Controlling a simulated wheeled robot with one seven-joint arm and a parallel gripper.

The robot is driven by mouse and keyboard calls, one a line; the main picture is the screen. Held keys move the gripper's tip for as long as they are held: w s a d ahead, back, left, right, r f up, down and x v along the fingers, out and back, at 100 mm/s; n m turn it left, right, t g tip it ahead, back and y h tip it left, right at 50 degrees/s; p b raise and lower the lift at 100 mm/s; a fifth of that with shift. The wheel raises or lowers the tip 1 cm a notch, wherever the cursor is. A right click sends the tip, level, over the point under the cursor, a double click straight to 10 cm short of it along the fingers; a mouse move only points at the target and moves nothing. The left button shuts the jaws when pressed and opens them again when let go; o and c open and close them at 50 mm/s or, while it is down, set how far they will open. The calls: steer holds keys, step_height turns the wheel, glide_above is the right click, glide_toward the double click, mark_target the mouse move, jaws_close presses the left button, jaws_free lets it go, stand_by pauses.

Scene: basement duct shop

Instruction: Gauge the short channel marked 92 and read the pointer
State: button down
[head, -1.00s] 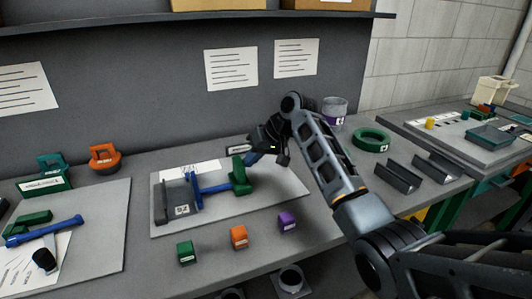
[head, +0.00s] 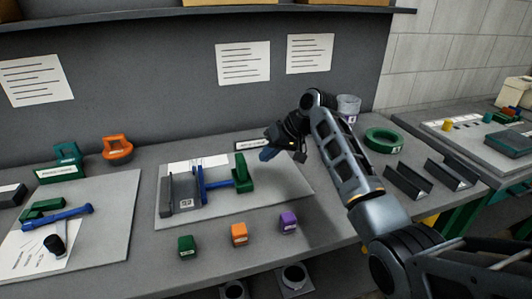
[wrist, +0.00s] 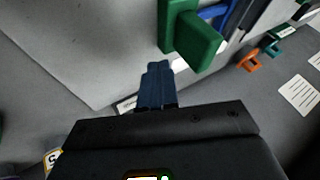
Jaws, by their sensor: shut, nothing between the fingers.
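The short channel (head: 184,193) is a dark grey U-shaped piece with a white label, seemingly 92, standing at the left of the grey board in the head view. A blue gauge (head: 217,184) with a green end block (head: 241,174) lies beside it, its blue jaw close to the channel's right side. I cannot tell whether they touch. The pointer reading is too small to make out. My gripper (head: 267,154) is shut and empty, just behind and right of the green block. In the wrist view, the closed blue fingers (wrist: 155,82) lie below the green block (wrist: 188,42), apart from it.
Green, orange and purple blocks (head: 239,234) line the bench front. Two longer channels (head: 408,182) and a green ring (head: 383,140) lie right. A second board (head: 100,240) with a blue-handled tool lies left. Bench between is clear.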

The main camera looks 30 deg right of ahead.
steer(key=v, duration=0.9)
steer(key=shift+r+b, duration=0.25)
steer(key=shift+b, duration=0.2)
steer(key=shift+s+d, duration=0.1)
steer(key=shift+d, duration=0.05)
